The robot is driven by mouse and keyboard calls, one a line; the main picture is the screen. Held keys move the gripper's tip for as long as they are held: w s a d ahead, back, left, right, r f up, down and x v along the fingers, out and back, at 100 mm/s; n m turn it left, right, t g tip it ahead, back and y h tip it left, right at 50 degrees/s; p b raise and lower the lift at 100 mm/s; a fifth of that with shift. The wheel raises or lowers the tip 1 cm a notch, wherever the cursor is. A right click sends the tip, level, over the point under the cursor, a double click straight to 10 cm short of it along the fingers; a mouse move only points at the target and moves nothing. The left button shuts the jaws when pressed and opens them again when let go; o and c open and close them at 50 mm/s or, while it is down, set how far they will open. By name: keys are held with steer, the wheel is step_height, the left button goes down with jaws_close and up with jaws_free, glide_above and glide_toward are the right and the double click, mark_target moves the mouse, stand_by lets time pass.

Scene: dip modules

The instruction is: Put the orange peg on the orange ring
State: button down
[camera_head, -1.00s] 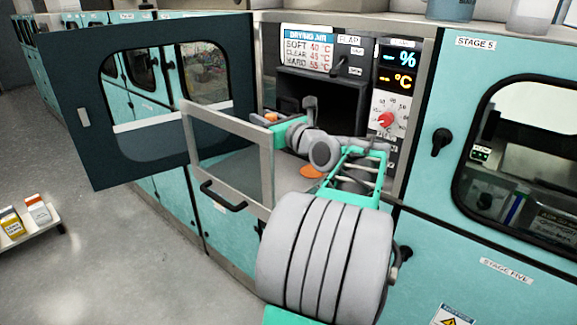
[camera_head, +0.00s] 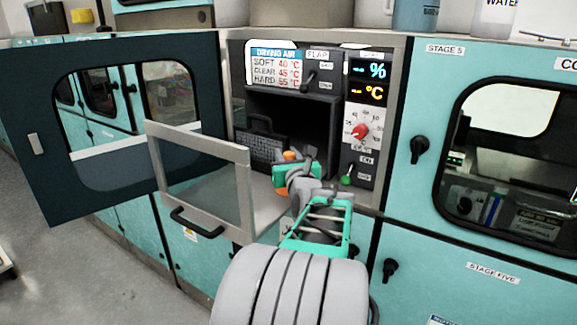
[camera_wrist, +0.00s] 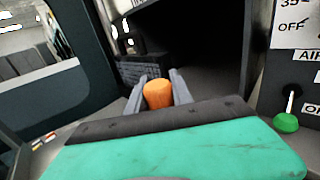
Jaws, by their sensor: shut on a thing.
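The orange peg (camera_wrist: 158,94) is between the two grey fingers of my gripper (camera_wrist: 157,88) in the wrist view. The fingers are shut on its sides and its rounded top shows. In the head view the orange peg (camera_head: 289,155) shows just beyond my gripper (camera_head: 292,160), in front of the dark chamber opening. The orange ring (camera_head: 282,191) shows only as a small orange patch on the pale shelf, below and just left of the gripper. My gripper hides most of it. The peg's lower end is hidden.
A dark basket (camera_head: 258,150) stands in the chamber (camera_head: 315,125). The glazed flap (camera_head: 200,185) stands left of my arm, and the dark door (camera_head: 35,115) is open further left. A green-tipped lever (camera_wrist: 286,122) is on the panel at right.

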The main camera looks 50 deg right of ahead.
steer(key=shift+w+d+f, duration=0.15)
steer(key=shift+f, duration=0.7)
steer(key=shift+w+d+f, duration=0.15)
steer(key=shift+d+f, duration=0.05)
steer(key=shift+f, duration=0.6)
steer(key=shift+w+d+f, duration=0.15)
steer(key=shift+f, duration=0.7)
steer(key=c, duration=1.1)
jaws_free()
steer(key=shift+r, duration=0.15)
steer(key=b+v, duration=0.1)
steer(key=v, duration=1.1)
steer(key=shift+b, duration=0.4)
